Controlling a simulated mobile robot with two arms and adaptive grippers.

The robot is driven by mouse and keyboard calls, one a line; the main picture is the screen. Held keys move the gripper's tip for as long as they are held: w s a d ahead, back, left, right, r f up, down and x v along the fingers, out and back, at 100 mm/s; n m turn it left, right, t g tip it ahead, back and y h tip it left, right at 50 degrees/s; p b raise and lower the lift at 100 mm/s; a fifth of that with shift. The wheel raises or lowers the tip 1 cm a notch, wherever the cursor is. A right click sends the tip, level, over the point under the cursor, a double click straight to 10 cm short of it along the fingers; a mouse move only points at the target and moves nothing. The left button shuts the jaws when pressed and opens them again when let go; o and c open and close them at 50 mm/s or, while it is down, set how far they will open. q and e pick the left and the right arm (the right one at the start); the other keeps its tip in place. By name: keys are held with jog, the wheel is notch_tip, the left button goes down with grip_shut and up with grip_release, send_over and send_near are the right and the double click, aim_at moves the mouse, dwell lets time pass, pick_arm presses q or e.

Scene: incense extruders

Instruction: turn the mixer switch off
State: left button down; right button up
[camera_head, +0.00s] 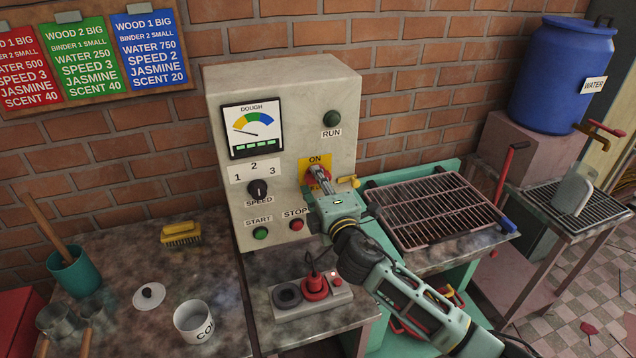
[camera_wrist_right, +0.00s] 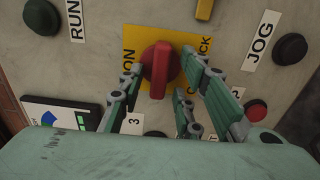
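The mixer switch (camera_head: 311,179) is a red rotary knob on a yellow plate marked ON, on the front of the pale control cabinet (camera_head: 285,85). In the right wrist view the red knob (camera_wrist_right: 158,70) stands out from the plate, its raised bar roughly upright in the picture. My right gripper (camera_head: 319,180) is in front of the switch and partly hides it. In the wrist view its fingers (camera_wrist_right: 161,70) are spread, one side on each side of the knob. I cannot tell whether they touch it. My left gripper is not in view.
Near the gripper are a speed dial (camera_head: 258,189), a green start button (camera_head: 260,233), a red stop button (camera_head: 296,224) and a yellow lever (camera_head: 348,182). A wire rack (camera_head: 440,210) lies to the right. A white cup (camera_head: 194,322) stands on the left table.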

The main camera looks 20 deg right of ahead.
jog(key=s, duration=1.2)
jog(key=shift+d, duration=0.25)
